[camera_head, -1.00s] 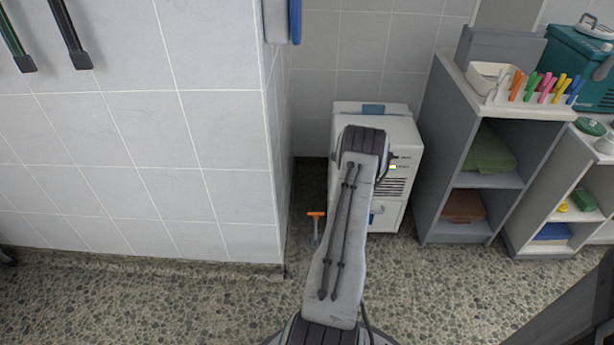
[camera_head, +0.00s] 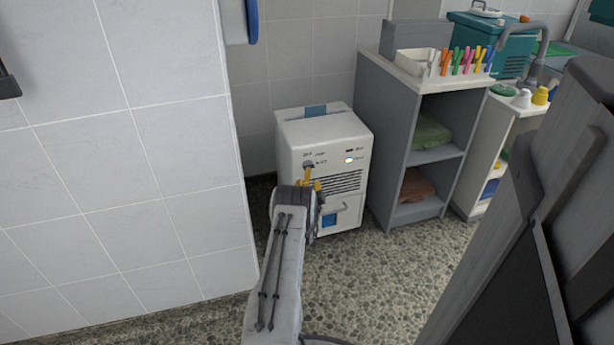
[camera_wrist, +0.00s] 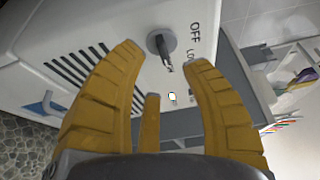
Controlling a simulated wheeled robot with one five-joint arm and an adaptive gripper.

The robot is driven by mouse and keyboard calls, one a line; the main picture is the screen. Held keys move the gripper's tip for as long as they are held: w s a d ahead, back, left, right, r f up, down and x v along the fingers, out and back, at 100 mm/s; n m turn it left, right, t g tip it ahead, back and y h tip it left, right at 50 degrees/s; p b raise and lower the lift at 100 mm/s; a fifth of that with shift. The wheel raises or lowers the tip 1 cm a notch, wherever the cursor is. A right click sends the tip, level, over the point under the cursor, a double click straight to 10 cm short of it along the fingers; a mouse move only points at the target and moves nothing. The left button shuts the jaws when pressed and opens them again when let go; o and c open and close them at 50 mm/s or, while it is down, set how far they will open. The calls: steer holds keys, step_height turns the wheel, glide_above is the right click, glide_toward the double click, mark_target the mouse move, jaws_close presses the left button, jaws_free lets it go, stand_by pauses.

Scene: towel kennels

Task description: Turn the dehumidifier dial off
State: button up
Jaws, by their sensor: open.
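The dehumidifier (camera_head: 340,138) is a white box on the floor between the tiled wall corner and the grey shelf. Its dark round dial (camera_head: 308,165) is on the upper left of the front. In the wrist view the dial (camera_wrist: 161,42) has a lever-like pointer, with "OFF" and "LO" printed beside it; the pointer is turned away from "OFF", nearer "LO". My gripper (camera_wrist: 165,70) is open, its yellow fingers on either side of the dial's near side, apparently not touching it. In the head view my gripper (camera_head: 311,181) is just below the dial.
A grey shelf unit (camera_head: 385,150) holding folded towels stands close at the dehumidifier's right. The tiled wall corner (camera_head: 232,180) is close at my arm's left. Speckled floor (camera_head: 390,270) is clear in front.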

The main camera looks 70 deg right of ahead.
mark_target(309, 167)
steer(key=shift+b+x, duration=2.25)
steer(key=shift+x, duration=0.4)
steer(key=shift+c, duration=0.2)
jaws_close()
